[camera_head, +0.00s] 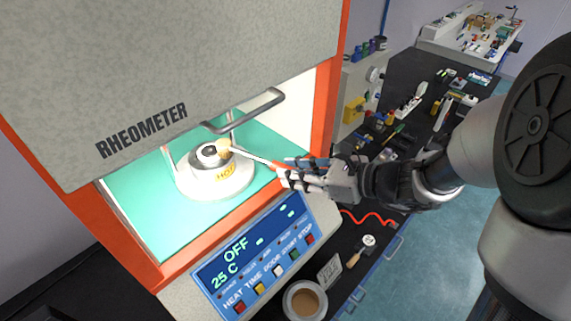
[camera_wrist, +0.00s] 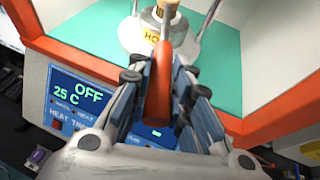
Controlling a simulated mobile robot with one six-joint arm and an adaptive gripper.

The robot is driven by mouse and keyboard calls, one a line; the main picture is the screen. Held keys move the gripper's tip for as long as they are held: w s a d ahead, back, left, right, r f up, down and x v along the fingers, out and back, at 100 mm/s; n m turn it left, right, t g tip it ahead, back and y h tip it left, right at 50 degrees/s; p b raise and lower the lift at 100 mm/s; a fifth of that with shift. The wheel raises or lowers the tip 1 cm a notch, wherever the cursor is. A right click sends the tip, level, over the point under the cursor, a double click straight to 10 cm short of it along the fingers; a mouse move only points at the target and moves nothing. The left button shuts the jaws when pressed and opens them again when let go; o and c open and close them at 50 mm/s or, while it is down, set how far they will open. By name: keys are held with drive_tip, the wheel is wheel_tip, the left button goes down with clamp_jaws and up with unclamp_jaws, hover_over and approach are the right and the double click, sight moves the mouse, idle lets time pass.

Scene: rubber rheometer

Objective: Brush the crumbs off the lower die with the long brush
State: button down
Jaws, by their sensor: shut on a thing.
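My gripper (camera_head: 285,172) is shut on the red-orange handle of the long brush (camera_head: 258,160), in front of the rheometer opening. In the wrist view the brush handle (camera_wrist: 160,85) lies between the blue-padded fingers of my gripper (camera_wrist: 160,92). The brush's pale head (camera_head: 224,148) reaches into the chamber and is over or at the top of the lower die (camera_head: 208,153). I cannot tell whether it touches. The die sits on a round white base (camera_head: 216,183) with a yellow HOT label. Crumbs are too small to make out, and the brush head partly covers the die in the wrist view.
The rheometer (camera_head: 190,70) has its grey door raised, with a metal handle (camera_head: 245,112), and an orange frame around the opening. Thin posts stand beside the die. The panel (camera_head: 255,255) reads OFF, 25 C. A cup (camera_head: 305,300) stands below, and a cluttered dark bench lies behind.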

drive_tip(key=s+d+p, duration=0.1)
drive_tip(key=s+d, duration=0.9)
drive_tip(key=shift+s+d+p, duration=0.35)
drive_tip(key=shift+s, duration=0.05)
idle(0.5)
